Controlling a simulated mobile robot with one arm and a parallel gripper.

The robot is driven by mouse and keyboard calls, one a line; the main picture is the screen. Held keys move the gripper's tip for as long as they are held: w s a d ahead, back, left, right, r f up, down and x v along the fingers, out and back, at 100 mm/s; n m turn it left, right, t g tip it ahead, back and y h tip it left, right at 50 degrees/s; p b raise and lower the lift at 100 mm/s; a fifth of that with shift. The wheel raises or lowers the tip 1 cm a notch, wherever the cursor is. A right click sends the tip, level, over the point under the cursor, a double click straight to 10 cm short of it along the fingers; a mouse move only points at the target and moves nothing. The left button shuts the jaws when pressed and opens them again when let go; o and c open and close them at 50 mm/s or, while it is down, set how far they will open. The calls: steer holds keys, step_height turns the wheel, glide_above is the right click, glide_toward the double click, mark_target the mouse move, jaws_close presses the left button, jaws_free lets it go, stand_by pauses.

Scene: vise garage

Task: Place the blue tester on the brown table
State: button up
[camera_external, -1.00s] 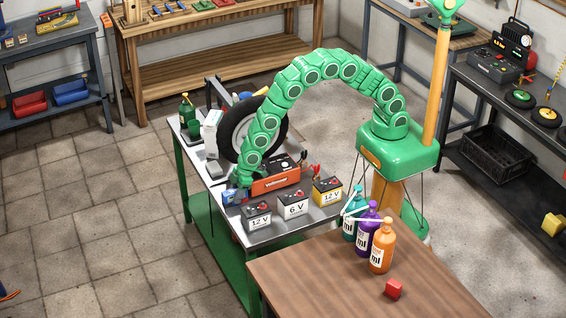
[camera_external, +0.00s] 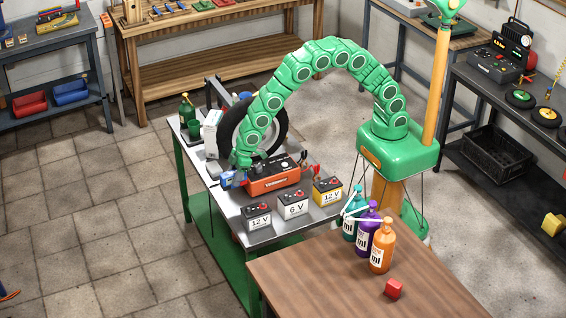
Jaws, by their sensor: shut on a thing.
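The blue tester (camera_external: 227,181) is at the left edge of the metal-topped green workbench. My gripper (camera_external: 238,177) is shut on it, at the end of my green arm, which arches over the bench. The tester appears raised a little above the bench top, just left of the orange charger. The fingers are small and partly hidden. The brown table (camera_external: 330,285) stands at the front, right of the workbench, with free wood on its left and front.
The orange charger (camera_external: 274,182) and batteries marked 12 V (camera_external: 257,219), 6 V (camera_external: 293,204) and 12 V (camera_external: 327,193) crowd the workbench (camera_external: 209,180). A tire (camera_external: 226,128) stands behind. Orange (camera_external: 382,252), purple (camera_external: 366,228) and teal (camera_external: 349,222) bottles and a red block (camera_external: 394,289) are on the brown table.

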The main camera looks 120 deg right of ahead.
step_height(320, 180, up, 30)
steer(key=s+a+n+y, duration=0.15)
steer(key=s+a, duration=0.25)
steer(key=a, duration=1)
steer(key=s+a+n, duration=0.3)
steer(key=s+a, duration=0.1)
steer(key=a, duration=1)
steer(key=s+a+n+y, duration=0.15)
steer(key=s+a, duration=0.25)
steer(key=a, duration=1)
steer(key=s+a+n+g+y, duration=0.1)
steer(key=s+a+n, duration=0.3)
steer(key=s+a, duration=1.05)
steer(key=s+a+n+g, duration=0.2)
steer(key=s+a+n, duration=0.2)
steer(key=s+a, duration=1.1)
glide_toward(435, 294)
steer(key=shift+w+a+f+m, duration=0.3)
steer(key=shift+w+a+f, duration=0.05)
steer(key=shift+a+f, duration=0.45)
steer(key=shift+f, duration=1.5)
